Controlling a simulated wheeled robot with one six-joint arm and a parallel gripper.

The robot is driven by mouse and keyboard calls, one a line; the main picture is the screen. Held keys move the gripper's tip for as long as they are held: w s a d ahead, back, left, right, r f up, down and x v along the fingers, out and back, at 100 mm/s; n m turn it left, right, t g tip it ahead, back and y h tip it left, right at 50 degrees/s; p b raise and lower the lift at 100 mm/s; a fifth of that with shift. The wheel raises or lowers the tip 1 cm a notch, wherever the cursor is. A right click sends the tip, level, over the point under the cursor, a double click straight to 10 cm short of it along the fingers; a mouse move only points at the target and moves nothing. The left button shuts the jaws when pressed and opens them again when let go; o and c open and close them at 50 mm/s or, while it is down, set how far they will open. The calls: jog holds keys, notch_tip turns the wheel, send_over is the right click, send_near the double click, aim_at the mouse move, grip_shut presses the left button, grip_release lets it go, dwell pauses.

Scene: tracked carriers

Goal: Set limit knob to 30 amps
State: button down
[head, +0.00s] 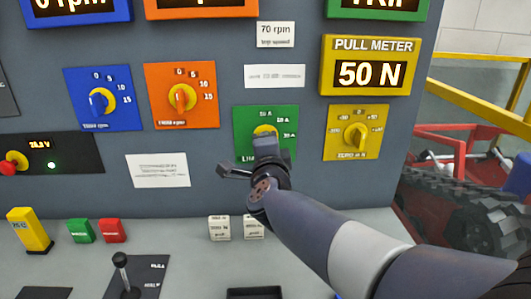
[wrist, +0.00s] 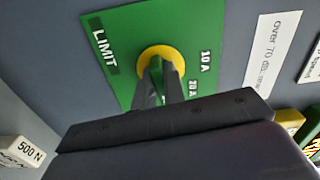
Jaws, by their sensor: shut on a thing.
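The limit knob is yellow (head: 264,130) and sits on a green plate (head: 244,120) low on the grey panel. The wrist view shows the plate (wrist: 118,70) with its LIMIT label, and the knob's yellow disc (wrist: 162,51). The 10 A mark and a second, partly covered mark are readable there. My gripper (head: 264,142) is at the knob, its fingers (wrist: 160,78) closed on the knob's grip. The fingers hide most of the grip, so I cannot tell which mark it points at.
A yellow knob plate (head: 357,145) is close to the right, an orange one (head: 181,115) to the left. A pull meter (head: 369,65) reads 50 N. White blocks (head: 219,228) stand on the ledge below. A yellow railing (head: 480,108) is at the far right.

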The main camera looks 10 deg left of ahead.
jog(key=shift+m+b, duration=0.3)
jog(key=shift+m, duration=0.3)
jog(key=c, duration=1.5)
grip_release()
jog(key=v, duration=1)
jog(key=shift+s+d+p, duration=0.15)
jog(key=shift+s+p, duration=0.2)
jog(key=shift+p, duration=0.05)
